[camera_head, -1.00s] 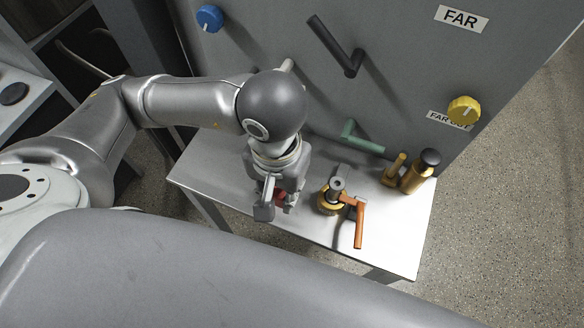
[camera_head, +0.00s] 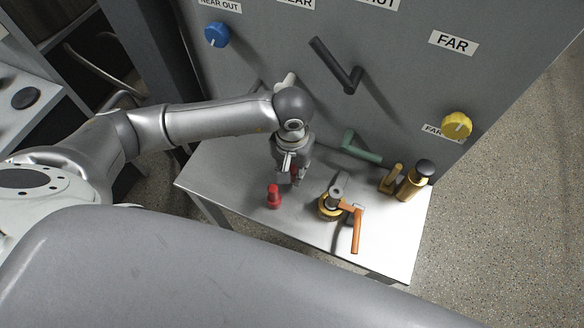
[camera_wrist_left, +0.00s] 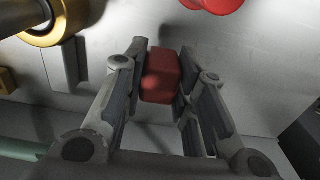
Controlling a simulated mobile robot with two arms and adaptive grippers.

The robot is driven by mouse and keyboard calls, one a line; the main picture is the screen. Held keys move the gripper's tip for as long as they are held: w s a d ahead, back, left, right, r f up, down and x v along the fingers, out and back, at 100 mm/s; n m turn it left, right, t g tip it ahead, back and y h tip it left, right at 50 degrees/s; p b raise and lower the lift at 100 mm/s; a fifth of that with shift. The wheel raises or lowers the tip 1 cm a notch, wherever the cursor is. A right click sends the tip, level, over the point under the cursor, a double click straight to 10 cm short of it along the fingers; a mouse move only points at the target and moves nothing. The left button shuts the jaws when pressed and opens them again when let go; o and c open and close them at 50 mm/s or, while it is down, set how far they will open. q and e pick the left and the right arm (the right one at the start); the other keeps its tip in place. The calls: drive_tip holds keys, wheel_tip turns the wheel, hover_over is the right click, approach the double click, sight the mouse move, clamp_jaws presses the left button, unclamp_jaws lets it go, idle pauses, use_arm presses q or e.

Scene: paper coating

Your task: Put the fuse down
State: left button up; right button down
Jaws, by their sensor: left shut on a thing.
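My left gripper (camera_head: 292,177) is over the rear left part of the metal table, close to the grey panel. It is shut on a red block (camera_wrist_left: 161,77), the likely fuse, which sits between the two fingers in the wrist view. Only a little red shows at the fingers in the head view. I cannot tell whether the block touches the table. A separate red piece with a narrower top (camera_head: 273,198) stands upright on the table, just in front and left of the gripper. My right gripper is not in view.
The table (camera_head: 230,184) also holds a brass piece with an orange handle (camera_head: 357,228), a black-capped golden bottle (camera_head: 413,184) and a smaller brass piece (camera_head: 391,179). A green handle (camera_head: 360,147) and a dark handle (camera_head: 335,64) stick out from the panel. The table's front left is clear.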

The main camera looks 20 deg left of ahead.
use_arm(q)
drive_tip(key=shift+f, duration=0.6)
drive_tip(key=shift+f, duration=0.15)
drive_tip(key=o, duration=1)
